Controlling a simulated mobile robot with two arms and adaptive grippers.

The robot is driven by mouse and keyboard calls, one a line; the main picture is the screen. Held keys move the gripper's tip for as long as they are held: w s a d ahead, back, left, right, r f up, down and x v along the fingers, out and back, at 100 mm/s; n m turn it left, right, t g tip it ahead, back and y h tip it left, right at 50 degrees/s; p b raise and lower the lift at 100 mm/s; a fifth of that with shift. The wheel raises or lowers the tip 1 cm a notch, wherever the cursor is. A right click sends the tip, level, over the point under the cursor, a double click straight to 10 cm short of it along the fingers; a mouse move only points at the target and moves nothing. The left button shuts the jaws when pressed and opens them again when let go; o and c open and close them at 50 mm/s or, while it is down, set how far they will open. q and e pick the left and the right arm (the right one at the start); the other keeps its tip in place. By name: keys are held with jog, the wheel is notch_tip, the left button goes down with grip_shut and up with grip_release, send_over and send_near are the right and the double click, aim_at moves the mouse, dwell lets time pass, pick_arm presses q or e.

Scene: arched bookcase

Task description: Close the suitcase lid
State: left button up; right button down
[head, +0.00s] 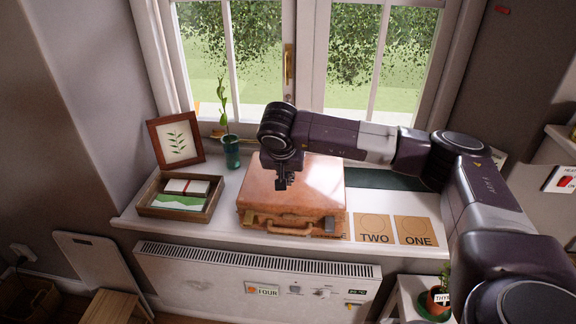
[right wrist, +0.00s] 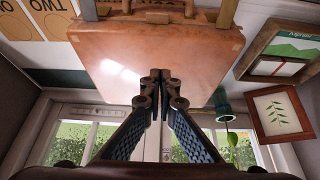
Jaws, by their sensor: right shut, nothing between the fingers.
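The tan leather suitcase (head: 315,192) sits on the white window sill with its lid down, its handle (head: 288,227) facing the front. The lid looks flat on the base in the head view. In the right wrist view the suitcase (right wrist: 115,65) fills the upper middle. My right gripper (head: 283,186) is over the left part of the lid, fingers shut and empty; its fingertips show close together in the right wrist view (right wrist: 160,75). I cannot tell if they touch the lid. My left gripper is not in view.
A wooden tray (head: 141,208) with papers, a framed leaf picture (head: 153,140) and a green vase (head: 231,152) stand left of the suitcase. Cards marked TWO (head: 374,238) and ONE (head: 417,240) lie to its right. A radiator (head: 220,281) is below the sill.

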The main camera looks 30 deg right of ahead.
jog(key=b, duration=0.2)
send_over(287, 207)
jog(key=s+a, duration=0.1)
jog(key=s, duration=0.1)
notch_tip(287, 207, down, 4)
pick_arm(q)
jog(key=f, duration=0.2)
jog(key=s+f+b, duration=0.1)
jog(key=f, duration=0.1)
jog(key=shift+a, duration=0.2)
pick_arm(e)
jog(key=shift+s+a+f, duration=0.1)
jog(key=shift+a+f, duration=0.1)
jog(key=shift+f, duration=0.25)
jog(key=shift+a+f, duration=0.15)
jog(key=shift+f, duration=0.3)
jog(key=v, duration=1.2)
